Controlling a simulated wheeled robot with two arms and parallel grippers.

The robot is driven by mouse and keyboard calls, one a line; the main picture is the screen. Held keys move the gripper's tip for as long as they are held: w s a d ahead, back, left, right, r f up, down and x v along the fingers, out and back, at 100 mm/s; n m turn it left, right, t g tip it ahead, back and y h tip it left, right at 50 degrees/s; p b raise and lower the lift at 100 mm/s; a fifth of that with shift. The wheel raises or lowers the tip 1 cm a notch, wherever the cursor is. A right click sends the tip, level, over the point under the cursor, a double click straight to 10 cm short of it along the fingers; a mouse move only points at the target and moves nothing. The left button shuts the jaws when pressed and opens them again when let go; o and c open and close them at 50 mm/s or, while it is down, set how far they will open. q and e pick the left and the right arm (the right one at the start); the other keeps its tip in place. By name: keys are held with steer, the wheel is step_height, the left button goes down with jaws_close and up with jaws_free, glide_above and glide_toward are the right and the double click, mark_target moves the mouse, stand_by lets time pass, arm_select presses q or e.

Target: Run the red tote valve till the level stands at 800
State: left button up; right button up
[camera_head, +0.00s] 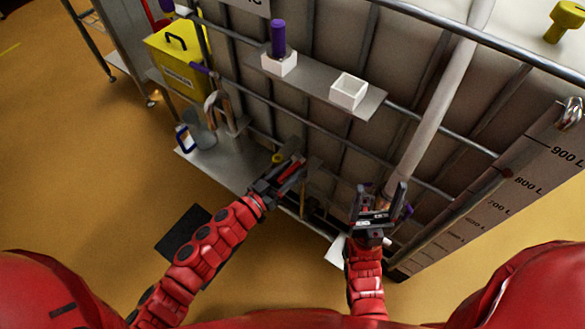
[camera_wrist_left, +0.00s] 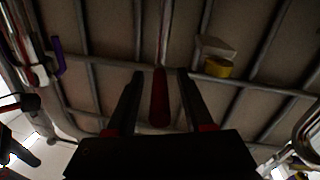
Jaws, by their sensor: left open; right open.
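In the left wrist view a dark red handle (camera_wrist_left: 159,98), likely the red tote valve's, hangs between the two fingers of my left gripper (camera_wrist_left: 159,92). The jaws are apart on both sides of it, and I see no firm contact. In the head view my left gripper (camera_head: 294,166) is at the tote's lower front and hides most of the valve. My right gripper (camera_head: 382,199) is open and empty, pointing up in front of the tote. The level scale (camera_head: 522,172) at the right has marks including 700, 800 and 900 L. I cannot clearly read the level.
The tote's metal cage bars (camera_head: 420,125) run close behind both grippers. A shelf (camera_head: 318,88) holds a purple-handled item (camera_head: 278,38) and a white box (camera_head: 349,91). A yellow bin (camera_head: 178,65) stands at the left. A dark mat (camera_head: 184,231) lies on the open floor.

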arm_select(q)
steer(key=shift+w+d, duration=0.25)
jaws_close()
stand_by(1.4)
